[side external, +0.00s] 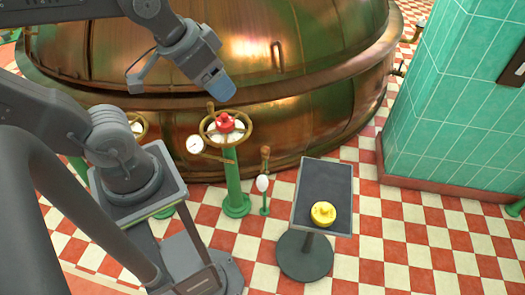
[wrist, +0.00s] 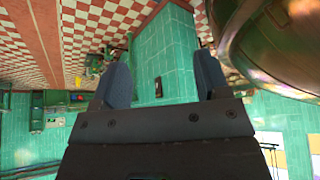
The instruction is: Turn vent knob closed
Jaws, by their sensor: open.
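A red knob (side external: 225,122) sits at the centre of a round brass wheel-like ring on a green post (side external: 232,175), in front of the copper kettle. A yellow knob-like piece (side external: 323,214) lies on a dark stand top (side external: 322,183) to the right. I cannot tell from the look alone which is the vent knob. My gripper (side external: 222,88) is above the red knob in the side view, apart from it. In the wrist view my gripper (wrist: 163,78) is open and empty, its two blue-grey fingers wide apart. Neither knob shows in the wrist view.
The large copper kettle (side external: 330,120) fills the back. A white-faced gauge (side external: 195,145) is left of the green post. A small post with a white bulb (side external: 262,184) stands to its right. A green tiled pillar (side external: 440,110) is at right. The checkered floor (side external: 400,250) is open at front right.

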